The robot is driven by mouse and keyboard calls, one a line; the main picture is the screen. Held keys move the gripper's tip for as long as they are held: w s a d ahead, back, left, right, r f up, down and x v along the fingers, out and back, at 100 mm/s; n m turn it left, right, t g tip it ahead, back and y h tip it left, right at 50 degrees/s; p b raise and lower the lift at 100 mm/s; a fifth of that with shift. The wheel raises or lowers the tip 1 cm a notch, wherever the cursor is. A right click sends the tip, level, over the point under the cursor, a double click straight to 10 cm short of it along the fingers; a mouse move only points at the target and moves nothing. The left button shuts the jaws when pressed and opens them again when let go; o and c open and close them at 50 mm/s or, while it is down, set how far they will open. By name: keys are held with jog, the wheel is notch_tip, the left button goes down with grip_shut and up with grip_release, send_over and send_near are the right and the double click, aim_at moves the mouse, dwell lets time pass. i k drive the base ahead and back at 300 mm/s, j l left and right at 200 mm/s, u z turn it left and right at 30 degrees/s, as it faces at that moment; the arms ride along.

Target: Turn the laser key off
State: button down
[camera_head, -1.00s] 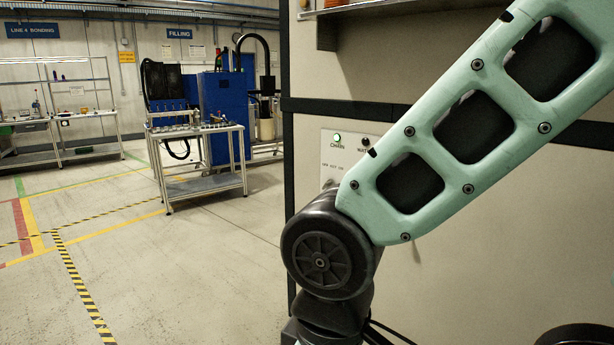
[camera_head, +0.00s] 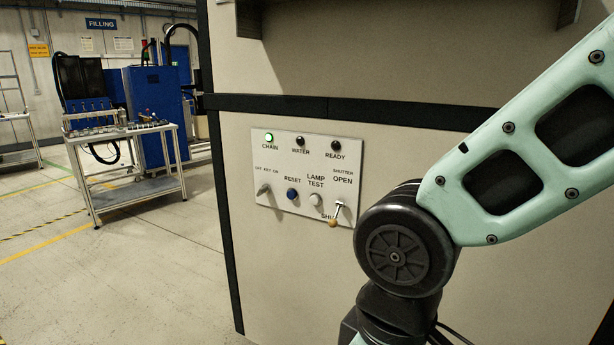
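The laser key (camera_head: 263,189) is a small grey key switch at the lower left of a white control panel (camera_head: 272,157). The label above it reads OFF KEY ON. Its exact angle is too small to tell. The green CHAIN lamp (camera_head: 269,138) above it is lit; the WATER and READY lamps look dark. My arm crosses the right side of the view, and its black joint is just right of the panel. My gripper is not in view.
Beside the key are a blue RESET button (camera_head: 292,195), a grey LAMP TEST button (camera_head: 315,199) and a shutter lever (camera_head: 337,214) pointing down towards SHUT. A cart (camera_head: 130,190) stands at the left. The floor between cart and cabinet is clear.

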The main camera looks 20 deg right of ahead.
aim_at(266, 189)
jog(key=i+l+u, duration=0.15)
jog(key=i, duration=0.2)
jog(key=i+l+u, duration=0.1)
jog(key=i, duration=0.3)
jog(key=i+l+u, duration=0.15)
jog(key=i, duration=0.2)
